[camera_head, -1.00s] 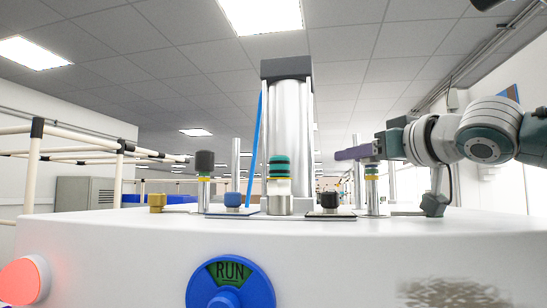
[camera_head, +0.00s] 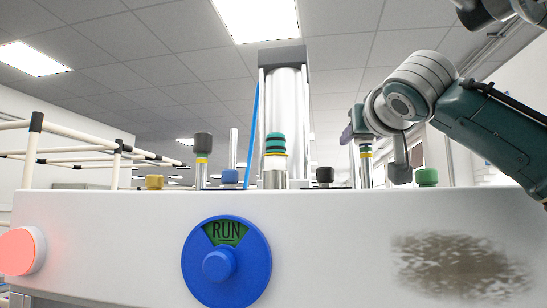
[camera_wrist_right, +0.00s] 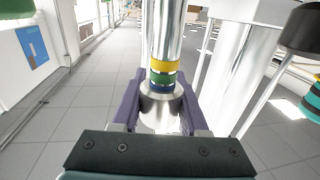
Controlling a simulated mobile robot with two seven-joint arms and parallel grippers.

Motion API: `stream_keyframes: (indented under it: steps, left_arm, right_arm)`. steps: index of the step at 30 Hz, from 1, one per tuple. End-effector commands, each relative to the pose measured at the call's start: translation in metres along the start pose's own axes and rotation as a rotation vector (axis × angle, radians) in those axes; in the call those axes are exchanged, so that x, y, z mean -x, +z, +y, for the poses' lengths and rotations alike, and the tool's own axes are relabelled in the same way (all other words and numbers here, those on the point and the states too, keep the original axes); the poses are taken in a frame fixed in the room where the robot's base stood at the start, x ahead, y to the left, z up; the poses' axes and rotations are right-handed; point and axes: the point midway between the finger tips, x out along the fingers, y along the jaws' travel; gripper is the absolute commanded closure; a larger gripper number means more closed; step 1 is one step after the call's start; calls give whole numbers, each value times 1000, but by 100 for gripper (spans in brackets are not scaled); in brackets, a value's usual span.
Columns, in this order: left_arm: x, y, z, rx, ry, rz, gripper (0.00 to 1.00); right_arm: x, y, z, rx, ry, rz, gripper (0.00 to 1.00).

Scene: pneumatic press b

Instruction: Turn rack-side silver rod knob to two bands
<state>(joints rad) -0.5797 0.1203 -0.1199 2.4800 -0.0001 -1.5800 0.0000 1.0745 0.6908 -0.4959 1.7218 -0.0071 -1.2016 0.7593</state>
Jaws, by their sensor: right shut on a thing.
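The silver rod knob (camera_wrist_right: 160,108) is between the purple fingers of my right gripper (camera_wrist_right: 160,118) in the right wrist view. The gripper is shut on it. Yellow, green and dark blue bands show on the rod beside the knob, the blue one closest to it. In the head view, my right gripper (camera_head: 352,130) is at the top of the banded rod (camera_head: 366,172), at the right of the press cylinder, and largely hides the knob. Dark and yellow bands show just below the fingers there. My left gripper is not in view.
The large silver cylinder (camera_head: 285,110) stands behind a teal-banded knob (camera_head: 275,143). A dark knob (camera_head: 203,143) tops a rod at left. Low blue (camera_head: 230,176), black (camera_head: 324,175) and green (camera_head: 427,177) knobs stand nearby. A blue RUN dial (camera_head: 226,262) is on the front.

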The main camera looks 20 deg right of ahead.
Motion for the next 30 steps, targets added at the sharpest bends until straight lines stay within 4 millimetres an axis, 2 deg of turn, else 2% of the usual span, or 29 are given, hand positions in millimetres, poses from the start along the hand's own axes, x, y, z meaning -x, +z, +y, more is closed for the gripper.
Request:
stream_keyframes:
  steps: [1,6,14,21,30]
  left_arm:
    - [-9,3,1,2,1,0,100]
    - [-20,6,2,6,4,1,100]
    - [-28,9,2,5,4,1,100]
    - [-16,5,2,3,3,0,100]
    - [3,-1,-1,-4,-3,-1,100]
  right_arm:
    - [0,4,-2,-6,39,-1,100]
    - [0,3,3,-4,200,-2,100]
    - [3,0,11,1,447,-2,100]
    - [6,-6,17,5,665,0,100]
    - [10,-8,22,5,825,7,100]
